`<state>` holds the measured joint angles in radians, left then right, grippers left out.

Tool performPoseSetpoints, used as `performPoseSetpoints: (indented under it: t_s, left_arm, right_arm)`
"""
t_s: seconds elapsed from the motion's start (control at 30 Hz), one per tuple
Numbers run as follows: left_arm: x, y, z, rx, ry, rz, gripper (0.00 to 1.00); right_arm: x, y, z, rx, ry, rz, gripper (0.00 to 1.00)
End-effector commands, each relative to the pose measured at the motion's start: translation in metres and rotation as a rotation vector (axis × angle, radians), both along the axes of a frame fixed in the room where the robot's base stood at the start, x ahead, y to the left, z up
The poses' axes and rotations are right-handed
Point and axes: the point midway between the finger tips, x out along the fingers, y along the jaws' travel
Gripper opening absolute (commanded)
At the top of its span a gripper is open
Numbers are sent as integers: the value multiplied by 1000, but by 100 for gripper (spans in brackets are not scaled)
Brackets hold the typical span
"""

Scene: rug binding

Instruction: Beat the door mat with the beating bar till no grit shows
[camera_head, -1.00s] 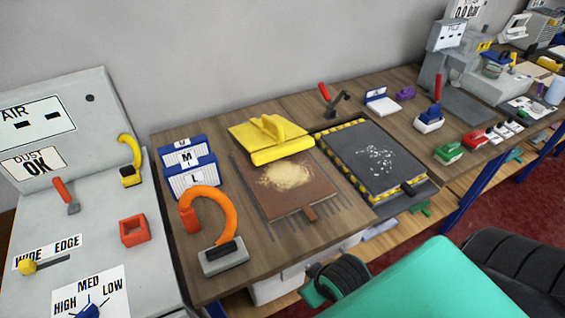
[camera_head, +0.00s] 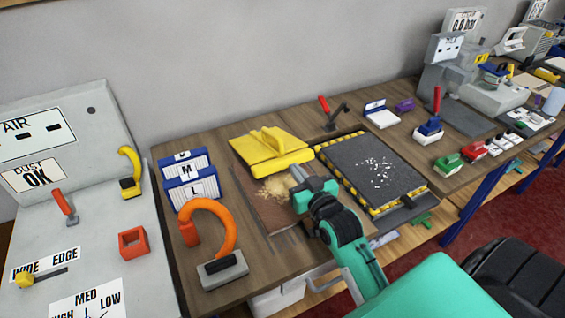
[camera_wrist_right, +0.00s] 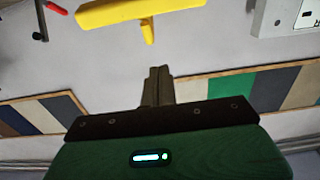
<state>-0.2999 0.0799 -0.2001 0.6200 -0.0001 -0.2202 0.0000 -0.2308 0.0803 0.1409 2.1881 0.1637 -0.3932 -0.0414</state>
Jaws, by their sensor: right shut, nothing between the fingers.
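A brown mat (camera_head: 258,198) lies on the wooden bench with tan grit (camera_head: 272,188) heaped on it. A yellow bar-like tool with a raised grip (camera_head: 270,150) rests at the mat's far edge; I take it as the beating bar. My right gripper (camera_head: 298,173) is shut and empty, over the mat's right side beside the yellow tool, apparently apart from it. It hides part of the mat and grit. In the right wrist view the closed fingers (camera_wrist_right: 158,82) show with nothing between them, and a yellow bar-shaped thing (camera_wrist_right: 150,12) is above. My left gripper is out of view.
A dark slab (camera_head: 358,160) with white specks lies right of my gripper on a yellow-black striped border. Left of the mat stand blue-white labelled blocks (camera_head: 188,170) and an orange hooked handle on a grey base (camera_head: 222,268). A red-handled clamp (camera_head: 330,113) stands behind.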

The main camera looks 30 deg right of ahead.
Motion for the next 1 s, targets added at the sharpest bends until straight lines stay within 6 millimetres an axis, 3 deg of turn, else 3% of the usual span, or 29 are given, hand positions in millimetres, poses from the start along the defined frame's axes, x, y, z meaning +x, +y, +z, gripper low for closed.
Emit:
performPoseSetpoints:
  t_s: [0.17,0.6,0.8,1.0]
  left_arm:
    - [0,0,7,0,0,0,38]
    - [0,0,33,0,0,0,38]
    - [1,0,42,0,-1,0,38]
    - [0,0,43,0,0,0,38]
  right_arm:
    - [18,-1,3,1,-2,0,0]
    - [100,-6,4,1,-1,0,0]
    - [89,-5,-26,-1,4,0,0]
    - [85,-5,-37,0,1,0,0]
